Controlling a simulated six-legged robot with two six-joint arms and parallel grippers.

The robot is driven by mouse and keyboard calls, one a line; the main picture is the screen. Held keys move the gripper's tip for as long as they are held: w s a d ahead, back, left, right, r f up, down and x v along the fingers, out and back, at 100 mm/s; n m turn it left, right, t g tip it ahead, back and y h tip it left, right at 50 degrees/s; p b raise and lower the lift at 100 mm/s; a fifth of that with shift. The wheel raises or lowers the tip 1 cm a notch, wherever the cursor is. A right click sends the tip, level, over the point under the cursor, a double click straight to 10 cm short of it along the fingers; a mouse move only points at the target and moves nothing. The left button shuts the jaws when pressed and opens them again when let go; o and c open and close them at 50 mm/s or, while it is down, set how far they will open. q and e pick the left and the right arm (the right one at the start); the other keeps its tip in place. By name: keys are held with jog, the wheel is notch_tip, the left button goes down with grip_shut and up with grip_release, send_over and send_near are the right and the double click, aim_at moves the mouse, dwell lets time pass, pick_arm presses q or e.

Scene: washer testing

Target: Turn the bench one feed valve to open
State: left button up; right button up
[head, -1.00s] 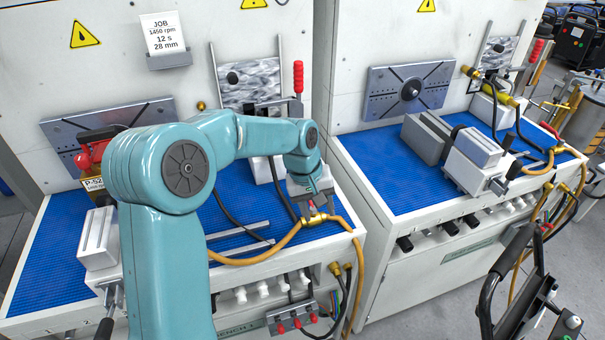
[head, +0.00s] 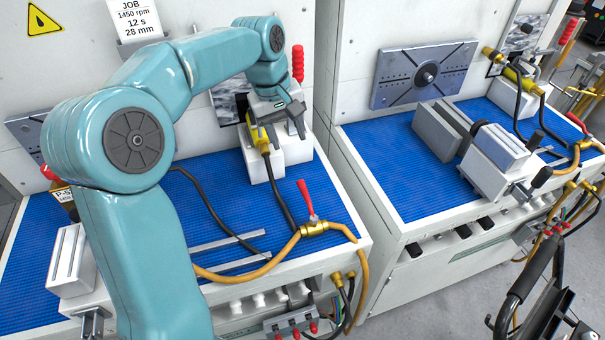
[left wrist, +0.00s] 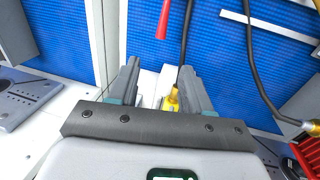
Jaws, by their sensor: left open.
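The bench one feed valve (head: 315,228) is a brass body on the orange hose at the front right edge of the left bench. Its red lever (head: 306,197) points up and back, crosswise to the hose. The lever tip also shows at the top of the left wrist view (left wrist: 164,18). My left gripper (head: 279,132) is open and apart from the valve, behind and above it. In the left wrist view its spread fingers (left wrist: 158,82) have a white block and part of a yellow tool (left wrist: 172,100) visible between them. My right gripper is not in view.
The yellow tool (head: 260,137) stands by a white holder (head: 288,158) under my left gripper. Black cables and metal strips (head: 240,262) lie on the blue mat (head: 190,205). A second bench (head: 385,195) stands right. A black barred structure (head: 530,290) fills the lower right.

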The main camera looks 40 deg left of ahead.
aim_at(302, 184)
pick_arm(q)
jog(key=f, duration=0.5)
jog(key=w+d+f, duration=0.1)
jog(key=f, duration=0.4)
jog(key=w+f, duration=0.1)
jog(key=f, duration=0.4)
jog(key=shift+w+d+f, duration=0.1)
jog(key=shift+d+f, duration=0.25)
jog(key=shift+d, duration=0.05)
grip_shut()
